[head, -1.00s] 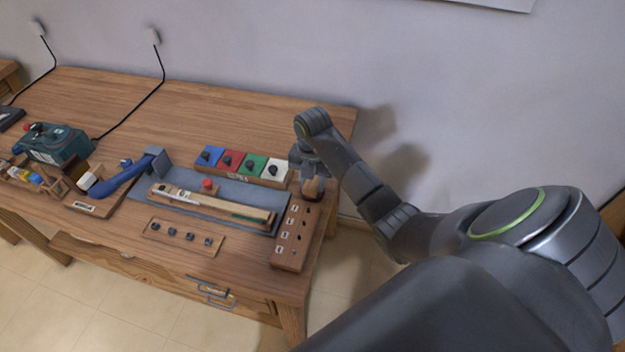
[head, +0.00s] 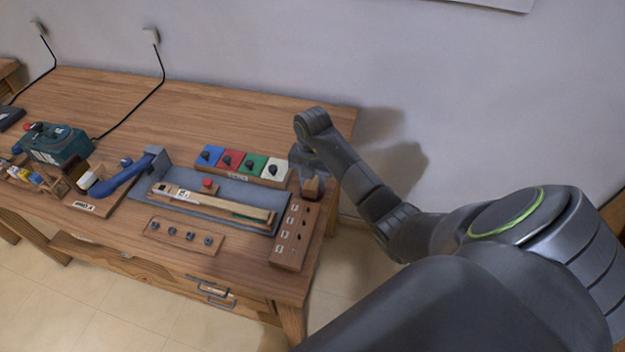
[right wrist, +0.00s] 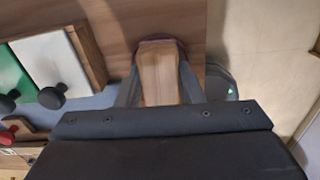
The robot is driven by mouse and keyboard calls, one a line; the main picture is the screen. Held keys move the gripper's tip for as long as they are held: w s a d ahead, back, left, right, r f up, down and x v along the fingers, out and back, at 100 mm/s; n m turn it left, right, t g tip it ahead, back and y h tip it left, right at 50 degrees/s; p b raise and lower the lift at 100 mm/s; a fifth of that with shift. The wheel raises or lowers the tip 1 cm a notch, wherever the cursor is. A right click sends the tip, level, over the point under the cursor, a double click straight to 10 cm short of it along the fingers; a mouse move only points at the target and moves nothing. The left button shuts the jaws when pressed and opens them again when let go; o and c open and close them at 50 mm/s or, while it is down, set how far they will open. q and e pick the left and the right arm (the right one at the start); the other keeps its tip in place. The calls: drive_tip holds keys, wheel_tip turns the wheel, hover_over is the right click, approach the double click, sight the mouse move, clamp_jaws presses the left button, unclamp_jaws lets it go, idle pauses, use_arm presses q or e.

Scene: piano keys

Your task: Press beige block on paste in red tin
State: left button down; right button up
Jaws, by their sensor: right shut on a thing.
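My right gripper (head: 311,181) is shut on a beige wooden block (head: 312,189) at the right end of the bench, just above the far end of a rack. In the right wrist view the block (right wrist: 158,78) sits between the two fingers. A dark red rounded rim (right wrist: 160,41) shows at the block's far end. I cannot tell whether it is the red tin or part of the held piece, and no paste is visible. A small red round thing (head: 207,184) stands on the grey mat, left of the gripper. My left gripper is not in view.
The wooden rack (head: 292,240) has a row of dark holes. A tray of blue, red, green and white knobbed blocks (head: 277,169) lies left of the gripper. A long wooden piece (head: 215,202) lies on the grey mat (head: 235,185). The bench's back is clear.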

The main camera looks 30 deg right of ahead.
wheel_tip(320, 180, up, 7)
drive_tip(key=p, duration=0.6)
drive_tip(key=shift+f, duration=0.1)
idle(0.6)
